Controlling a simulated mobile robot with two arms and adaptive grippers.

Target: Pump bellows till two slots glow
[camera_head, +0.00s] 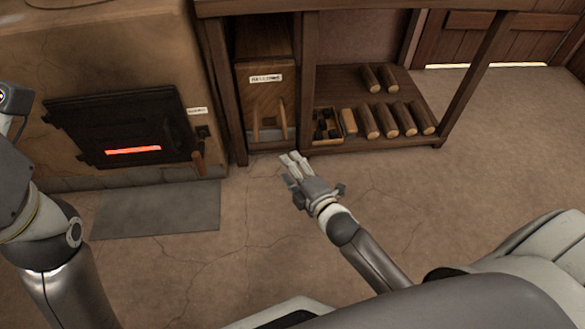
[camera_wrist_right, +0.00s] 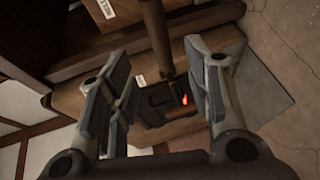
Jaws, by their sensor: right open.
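The bellows box (camera_head: 264,92) is a wooden case with a white label and two upright wooden bars low on its front, set in a wooden frame. The stove door (camera_head: 125,128) is black, with one slot glowing red (camera_head: 133,150); I see no second glowing slot. The glow also shows in the right wrist view (camera_wrist_right: 184,100). My right gripper (camera_head: 291,158) is open and empty, over the floor just in front of the bellows box and apart from it; its spread fingers fill the wrist view (camera_wrist_right: 160,75). Only my left arm shows, at the left edge; its gripper is out of sight.
A low shelf (camera_head: 430,145) right of the bellows holds several short wooden rollers (camera_head: 387,118) and a small divided box (camera_head: 322,126). A grey plate (camera_head: 158,208) lies on the floor before the stove. The cracked floor (camera_head: 500,120) at right is clear.

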